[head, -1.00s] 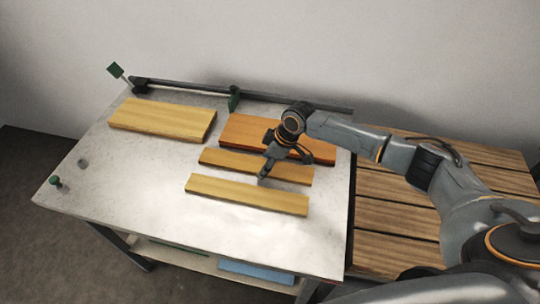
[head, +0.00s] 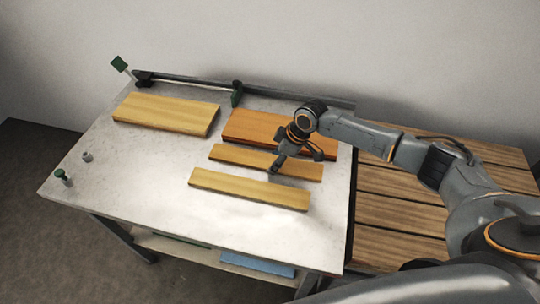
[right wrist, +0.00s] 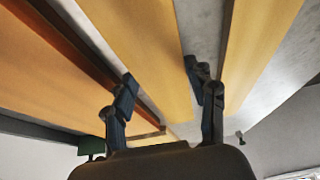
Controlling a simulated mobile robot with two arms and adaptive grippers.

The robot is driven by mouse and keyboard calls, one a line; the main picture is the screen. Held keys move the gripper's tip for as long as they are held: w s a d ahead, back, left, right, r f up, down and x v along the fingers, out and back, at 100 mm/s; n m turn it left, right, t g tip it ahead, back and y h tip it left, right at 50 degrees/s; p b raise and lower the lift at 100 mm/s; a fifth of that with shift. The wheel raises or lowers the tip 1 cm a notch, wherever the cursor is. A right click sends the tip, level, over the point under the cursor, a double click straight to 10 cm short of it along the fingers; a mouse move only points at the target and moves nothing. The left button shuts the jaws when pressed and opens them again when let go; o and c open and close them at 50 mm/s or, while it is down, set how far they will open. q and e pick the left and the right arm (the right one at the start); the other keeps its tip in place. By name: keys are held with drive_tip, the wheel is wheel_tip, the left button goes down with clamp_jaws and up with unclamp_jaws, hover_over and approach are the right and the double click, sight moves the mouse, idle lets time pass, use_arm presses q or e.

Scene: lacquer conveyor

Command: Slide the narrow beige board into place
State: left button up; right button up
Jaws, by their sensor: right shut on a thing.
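A narrow tan-beige board (head: 235,157) lies on the light table just in front of a wider orange board (head: 250,124). Another narrow, similar-coloured board (head: 235,187) lies in front of it. My right gripper (head: 277,166) reaches down onto the middle narrow board and is shut on it. In the right wrist view this board (right wrist: 135,35) runs between the two fingers of the gripper (right wrist: 160,80). A thin grey gap shows between it and the orange board (right wrist: 40,75). The far fingertip is hidden in the head view. My left gripper is not in view.
A wide yellow board (head: 165,113) lies at the back left of the table (head: 130,165). A dark rail (head: 195,83) with green-tipped fittings runs along the back edge. Small pegs (head: 62,176) stand at the left. The front of the table is bare.

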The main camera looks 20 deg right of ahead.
sight(318, 171)
drive_tip(key=shift+s+d+p, duration=0.3)
drive_tip(key=shift+s+d, duration=0.25)
drive_tip(key=shift+d, duration=0.25)
drive_tip(key=shift+s+d+p, duration=0.3)
drive_tip(key=shift+s+d, duration=0.2)
drive_tip(key=shift+d, duration=0.25)
drive_tip(key=shift+s+d+p, duration=0.3)
drive_tip(key=shift+s+d, duration=0.25)
drive_tip(key=shift+d, duration=0.25)
drive_tip(key=shift+s+d+p, duration=0.3)
drive_tip(key=shift+s+d, duration=0.45)
drive_tip(key=shift+d, duration=0.35)
drive_tip(key=shift+s+d+p, duration=0.25)
drive_tip(key=shift+s+d, duration=0.5)
drive_tip(key=shift+d, duration=0.35)
drive_tip(key=shift+s+d, duration=0.35)
drive_tip(key=shift+d, duration=0.2)
drive_tip(key=shift+s+d, duration=0.35)
drive_tip(key=shift+d, duration=0.2)
